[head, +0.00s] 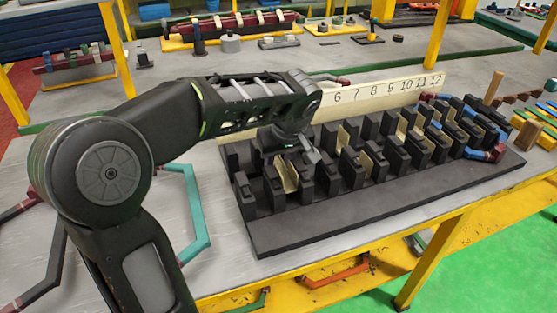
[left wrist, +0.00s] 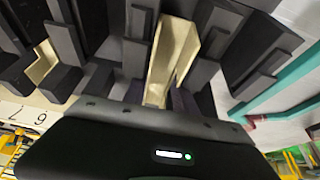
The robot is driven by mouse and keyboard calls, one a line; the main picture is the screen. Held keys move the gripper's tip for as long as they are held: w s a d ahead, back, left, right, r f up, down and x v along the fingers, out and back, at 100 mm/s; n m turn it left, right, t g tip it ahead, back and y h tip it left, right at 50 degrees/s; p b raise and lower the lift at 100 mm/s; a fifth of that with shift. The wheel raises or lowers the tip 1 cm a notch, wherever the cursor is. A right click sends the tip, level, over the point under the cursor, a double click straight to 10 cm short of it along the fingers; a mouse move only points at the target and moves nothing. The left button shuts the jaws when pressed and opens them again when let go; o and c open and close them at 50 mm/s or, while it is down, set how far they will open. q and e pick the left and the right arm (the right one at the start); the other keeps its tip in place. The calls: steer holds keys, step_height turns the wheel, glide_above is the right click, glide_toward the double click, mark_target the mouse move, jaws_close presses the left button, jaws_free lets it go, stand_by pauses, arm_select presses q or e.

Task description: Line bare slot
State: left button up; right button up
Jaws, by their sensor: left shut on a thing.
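The dark stator block (head: 340,222) lies on the table with rows of upright teeth. My left gripper (head: 292,157) is over its left part, shut on a cream slot liner (head: 288,175). In the left wrist view the liner (left wrist: 174,52) is an open channel standing between dark teeth, directly in front of the gripper; its lower end is hidden. More cream liners (head: 351,157) sit in slots to the right. Another liner (left wrist: 43,62) shows at the left of the wrist view. My right gripper is not in view.
A cream board (head: 385,94) with slot numbers stands behind the block; my arm covers its left part. Blue and maroon coil pieces (head: 484,154) fill the block's right end. A teal coil frame (head: 195,215) lies on the table at left. The block's front strip is clear.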

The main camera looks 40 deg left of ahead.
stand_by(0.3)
arm_select(q)
steer(key=o, duration=1.1)
steer(key=shift+c, duration=0.2)
steer(key=shift+r, duration=0.1)
steer(key=shift+r+p, duration=0.45)
steer(key=shift+r, duration=0.2)
step_height(320, 180, up, 8)
steer(key=p, duration=0.5)
steer(key=shift+f, duration=0.25)
